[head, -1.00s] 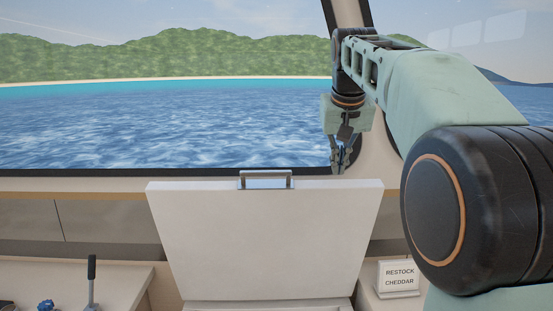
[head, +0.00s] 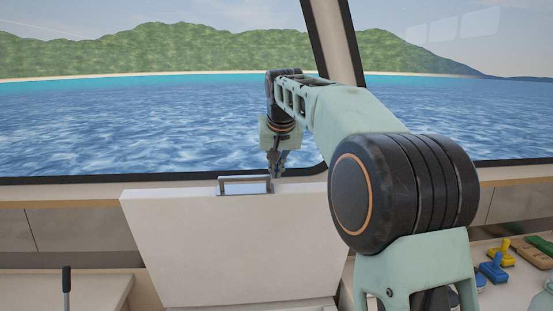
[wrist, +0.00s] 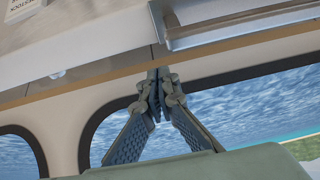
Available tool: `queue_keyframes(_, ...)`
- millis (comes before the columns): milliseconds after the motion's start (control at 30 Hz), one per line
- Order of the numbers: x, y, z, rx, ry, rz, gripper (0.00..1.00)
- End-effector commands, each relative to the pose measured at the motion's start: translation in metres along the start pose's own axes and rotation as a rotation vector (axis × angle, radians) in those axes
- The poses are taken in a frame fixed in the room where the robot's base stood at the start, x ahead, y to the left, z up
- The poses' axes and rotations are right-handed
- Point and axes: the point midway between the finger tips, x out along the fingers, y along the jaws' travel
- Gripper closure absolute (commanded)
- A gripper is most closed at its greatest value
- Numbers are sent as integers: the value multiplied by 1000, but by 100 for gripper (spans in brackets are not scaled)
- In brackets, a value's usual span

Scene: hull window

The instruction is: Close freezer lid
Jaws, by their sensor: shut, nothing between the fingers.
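The freezer lid (head: 225,245) stands open and upright, a pale panel below the window in the head view. Its metal handle (head: 245,186) is on the top edge. In the wrist view the handle (wrist: 235,32) crosses the top right. My gripper (head: 275,170) points down just right of the handle, near the lid's top edge. In the wrist view its fingertips (wrist: 158,75) are together and hold nothing. I cannot tell whether it touches the lid. The freezer opening is hidden.
The window and its ledge lie close behind the lid. A counter with a black lever (head: 66,290) is at left. At right, a counter holds blue (head: 493,268), yellow (head: 502,250) and green things. A small sign (wrist: 22,9) shows in the wrist view.

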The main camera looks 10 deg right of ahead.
Motion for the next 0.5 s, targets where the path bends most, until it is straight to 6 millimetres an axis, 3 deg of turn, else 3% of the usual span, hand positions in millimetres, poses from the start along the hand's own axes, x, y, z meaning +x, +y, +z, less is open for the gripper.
queue_keyframes(200,-8,0,20,0,1,0,100)
queue_keyframes(500,-11,0,29,0,1,0,100)
